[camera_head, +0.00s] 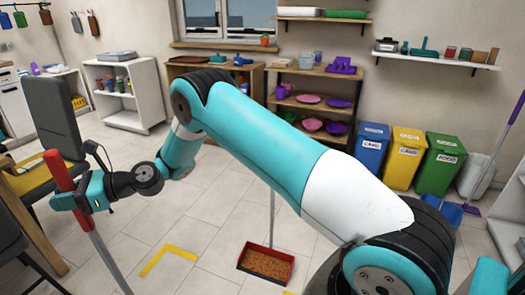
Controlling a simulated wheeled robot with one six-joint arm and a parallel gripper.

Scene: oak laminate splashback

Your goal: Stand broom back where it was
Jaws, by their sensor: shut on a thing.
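My gripper (72,200) is at the left of the head view, shut on the red upper part of a long handle, which I take to be the broom (60,172). The grey shaft slants down to the right and leaves the bottom edge of the picture. The broom's head is out of view, so I cannot tell whether it touches the floor. A second, purple-handled tool (507,138) leans near the wall at the far right, with a purple head on the floor.
A red dustpan (243,265) with brown contents stands on the tiles. A yellow corner mark (150,264) lies left of it. Chairs (55,112) and a table edge are close at left. Blue (371,150), yellow (404,160) and green (440,165) bins line the wall.

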